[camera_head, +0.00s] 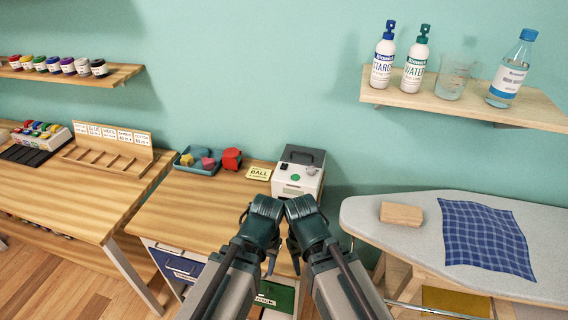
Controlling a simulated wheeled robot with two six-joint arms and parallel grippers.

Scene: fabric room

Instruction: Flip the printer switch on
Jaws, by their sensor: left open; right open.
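The printer (297,174), a white box with a dark grey top, stands at the back right of the middle wooden desk. A green round button and other small controls show on its upper face. I cannot tell which is the switch or its position. My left gripper (259,228) and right gripper (304,228) are open, side by side in front of the printer, with their upper ends close together. They overlap its lower front edge in the picture. No contact with the printer can be made out. Nothing shows between their fingers.
A yellow "BALL" card (259,173) and a blue tray (196,168) of coloured items sit left of the printer. An ironing board (375,228) with a blue checked cloth (485,238) and wooden block (401,214) is right. A shelf (475,111) holds bottles above.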

